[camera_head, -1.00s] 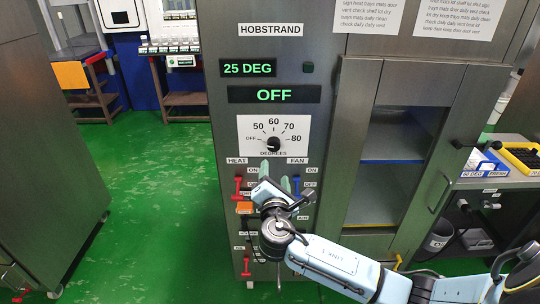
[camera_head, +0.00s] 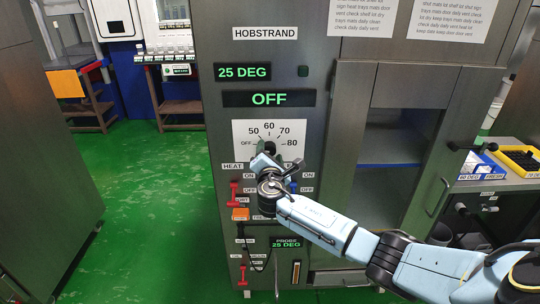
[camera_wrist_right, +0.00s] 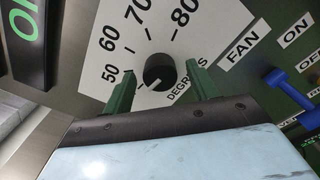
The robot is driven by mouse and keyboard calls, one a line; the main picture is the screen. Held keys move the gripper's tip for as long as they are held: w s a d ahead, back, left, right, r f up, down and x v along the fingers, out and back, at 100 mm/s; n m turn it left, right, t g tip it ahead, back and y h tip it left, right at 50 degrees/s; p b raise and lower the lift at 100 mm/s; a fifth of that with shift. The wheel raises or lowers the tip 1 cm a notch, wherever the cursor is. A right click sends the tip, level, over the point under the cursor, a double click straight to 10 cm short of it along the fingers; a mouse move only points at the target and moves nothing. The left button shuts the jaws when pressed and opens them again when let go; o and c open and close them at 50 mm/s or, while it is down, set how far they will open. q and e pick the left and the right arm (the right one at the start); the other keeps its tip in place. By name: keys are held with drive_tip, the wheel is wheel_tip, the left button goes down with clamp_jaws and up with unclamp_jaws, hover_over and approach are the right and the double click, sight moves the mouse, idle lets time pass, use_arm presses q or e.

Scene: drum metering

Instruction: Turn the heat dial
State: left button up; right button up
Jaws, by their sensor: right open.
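The heat dial is a black round knob on a white plate (camera_head: 242,131) marked OFF, 50, 60, 70, 80. In the right wrist view the knob (camera_wrist_right: 159,71) shows between my right gripper's two green fingers (camera_wrist_right: 158,88), which are spread apart, one on each side of it. I cannot tell whether they touch it. In the head view my right gripper (camera_head: 267,158) is just below the dial and its wrist hides the switches behind. The display (camera_head: 268,98) reads OFF and the one above (camera_head: 242,72) reads 25 DEG. My left gripper is not in view.
A red HEAT switch (camera_head: 234,194) is left of my wrist, and a blue FAN switch (camera_head: 292,187) is close on its right. An orange button (camera_head: 240,214) sits below. A glass-fronted door (camera_head: 400,150) with a protruding handle is to the right.

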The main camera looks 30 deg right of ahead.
drive_tip(key=shift+w, duration=0.1)
drive_tip(key=shift+c, duration=0.5)
drive_tip(key=c, duration=0.9)
